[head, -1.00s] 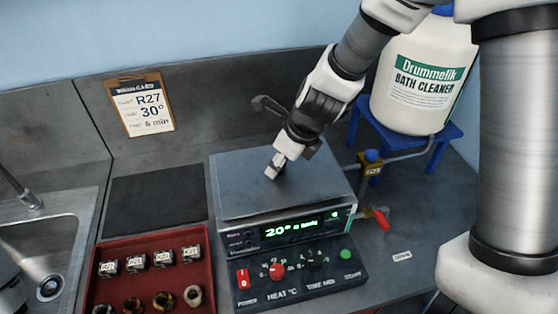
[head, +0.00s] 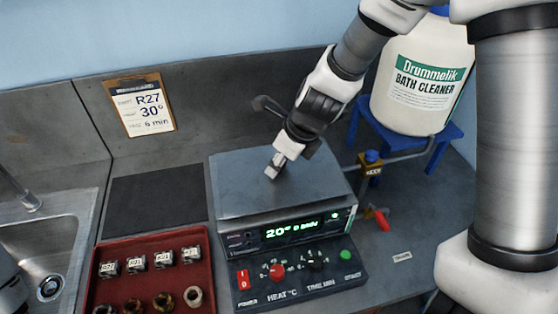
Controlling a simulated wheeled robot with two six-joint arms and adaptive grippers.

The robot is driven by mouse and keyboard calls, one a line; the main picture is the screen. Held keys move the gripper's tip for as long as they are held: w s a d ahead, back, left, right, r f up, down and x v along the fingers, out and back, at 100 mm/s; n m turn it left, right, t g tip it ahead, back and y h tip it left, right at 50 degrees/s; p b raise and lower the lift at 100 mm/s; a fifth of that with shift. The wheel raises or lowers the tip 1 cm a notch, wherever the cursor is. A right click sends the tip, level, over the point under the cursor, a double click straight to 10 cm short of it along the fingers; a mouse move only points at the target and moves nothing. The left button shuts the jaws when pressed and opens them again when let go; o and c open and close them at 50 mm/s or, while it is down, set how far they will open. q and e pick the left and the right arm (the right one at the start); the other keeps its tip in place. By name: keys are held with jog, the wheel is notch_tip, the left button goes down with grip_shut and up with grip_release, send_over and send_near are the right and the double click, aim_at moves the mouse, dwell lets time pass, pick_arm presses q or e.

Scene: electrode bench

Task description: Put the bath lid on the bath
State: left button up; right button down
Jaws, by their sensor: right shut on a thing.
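The grey bath lid (head: 240,183) lies flat over the top of the bath (head: 247,238), covering its opening. The bath has a front display with green text reading 20°. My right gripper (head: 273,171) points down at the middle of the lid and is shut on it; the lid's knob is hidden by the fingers. Whether the lid is fully seated all round is hard to tell.
A control panel (head: 330,287) with knobs sits in front of the bath. A red tray (head: 180,245) with several labelled blocks and rings is at the left, beside a sink (head: 70,232). A bath cleaner drum (head: 400,110) on a blue stand (head: 447,133), with a tap (head: 372,170), is at the right. A dark mat (head: 150,200) is bare.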

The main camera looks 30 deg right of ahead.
jog(key=shift+f+b, duration=0.35)
jog(key=shift+f, duration=0.05)
jog(key=shift+c, duration=1.1)
grip_release()
notch_tip(320, 180, up, 7)
jog(key=p, duration=0.7)
jog(key=shift+p, duration=0.3)
jog(key=shift+f, duration=0.1)
